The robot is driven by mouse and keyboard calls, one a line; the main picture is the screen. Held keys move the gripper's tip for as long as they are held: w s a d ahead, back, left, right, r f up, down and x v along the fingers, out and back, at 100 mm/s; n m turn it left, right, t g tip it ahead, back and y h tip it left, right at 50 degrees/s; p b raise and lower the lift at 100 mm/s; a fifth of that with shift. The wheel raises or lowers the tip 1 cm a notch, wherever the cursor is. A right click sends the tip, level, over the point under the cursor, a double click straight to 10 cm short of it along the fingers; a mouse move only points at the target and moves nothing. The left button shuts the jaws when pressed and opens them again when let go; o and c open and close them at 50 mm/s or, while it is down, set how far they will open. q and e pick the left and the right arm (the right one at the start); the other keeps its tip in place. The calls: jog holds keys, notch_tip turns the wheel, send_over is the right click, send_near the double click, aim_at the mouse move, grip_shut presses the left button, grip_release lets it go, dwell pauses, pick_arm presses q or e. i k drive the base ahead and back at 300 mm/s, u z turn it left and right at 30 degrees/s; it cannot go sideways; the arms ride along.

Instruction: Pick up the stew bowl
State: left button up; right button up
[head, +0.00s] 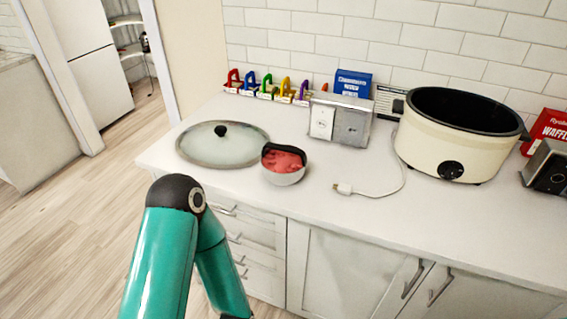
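The stew bowl (285,178) is a small white bowl with a dark inner rim and a red filling. It stands upright on the white counter (340,213), near the front edge, just right of a glass lid. Nothing is touching it from above. My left arm's teal links and dark elbow show at the lower left, in front of the counter. The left gripper is out of the picture, below the bottom edge. My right gripper is not in view either; only a sliver of teal shows at the bottom right corner.
The glass lid (205,150) lies left of the bowl. Coloured letter-like figures (265,88), a blue box (352,83) and a silver appliance (338,119) stand behind. A cable with a white plug (343,189) lies right, near a large cream cooker (447,150). Drawers and cupboards (345,270) are below.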

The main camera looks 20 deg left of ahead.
aim_at(282, 165)
jog(key=z, duration=1.4)
jog(key=i, duration=0.15)
jog(key=u, duration=3)
jog(key=i, duration=0.15)
jog(key=u, duration=0.45)
jog(key=k, duration=0.5)
jog(key=z, duration=0.4)
jog(key=i, duration=0.65)
jog(key=z, duration=0.05)
